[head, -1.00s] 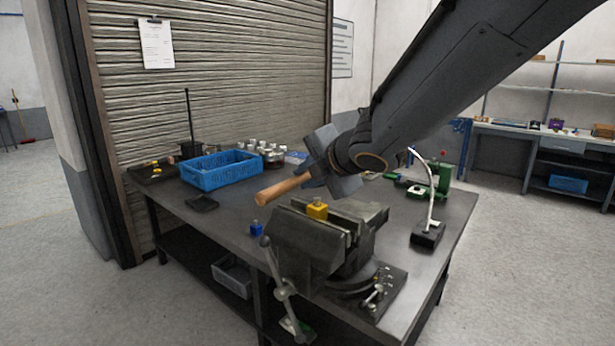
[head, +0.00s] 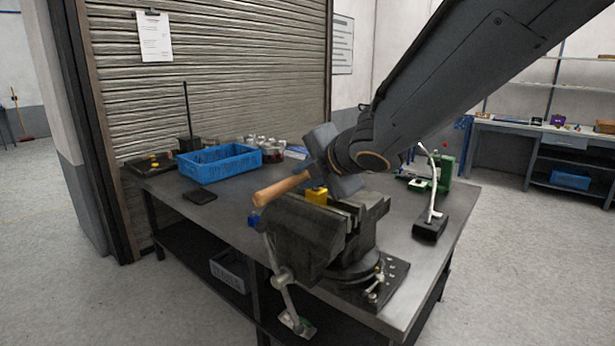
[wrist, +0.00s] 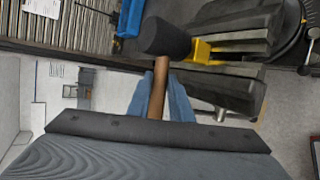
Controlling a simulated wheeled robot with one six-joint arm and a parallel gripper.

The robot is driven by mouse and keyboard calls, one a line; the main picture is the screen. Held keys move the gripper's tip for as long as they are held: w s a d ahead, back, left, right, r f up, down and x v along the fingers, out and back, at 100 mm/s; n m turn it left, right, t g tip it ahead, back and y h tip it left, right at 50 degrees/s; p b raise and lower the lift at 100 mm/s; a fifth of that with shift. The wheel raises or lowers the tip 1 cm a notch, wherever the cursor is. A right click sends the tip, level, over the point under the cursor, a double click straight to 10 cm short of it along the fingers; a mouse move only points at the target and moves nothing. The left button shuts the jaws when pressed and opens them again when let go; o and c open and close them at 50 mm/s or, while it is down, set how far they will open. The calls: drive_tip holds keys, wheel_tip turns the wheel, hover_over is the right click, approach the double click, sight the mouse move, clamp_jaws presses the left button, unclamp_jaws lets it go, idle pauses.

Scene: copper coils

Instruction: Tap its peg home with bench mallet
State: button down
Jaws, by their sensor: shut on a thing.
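The mallet's wooden handle (head: 280,188) sticks out left from my gripper (head: 335,165), which is shut on it. In the wrist view the handle (wrist: 157,88) runs between the fingers up to a dark, round mallet head (wrist: 165,37). In the head view I cannot clearly separate that head from the gripper's dark parts. A yellow block (head: 317,195) sits at the jaws of the grey bench vise (head: 315,230), just below the gripper. In the wrist view the yellow block (wrist: 205,52) shows right beside the mallet head; contact cannot be told. I cannot make out a separate peg.
A small blue block (head: 254,220) sits on the bench left of the vise. A blue crate (head: 218,165) and several jars (head: 268,148) stand behind. A lamp (head: 430,227) stands at the right.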

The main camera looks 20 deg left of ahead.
drive_tip(key=shift+f, duration=0.2)
wheel_tip(320, 180, up, 4)
drive_tip(key=p, duration=0.4)
drive_tip(key=shift+f, duration=0.25)
idle(0.6)
wheel_tip(320, 180, down, 5)
drive_tip(key=b, duration=0.5)
drive_tip(key=shift+r, duration=0.15)
wheel_tip(320, 180, up, 8)
drive_tip(key=p, duration=0.9)
drive_tip(key=shift+r, duration=0.2)
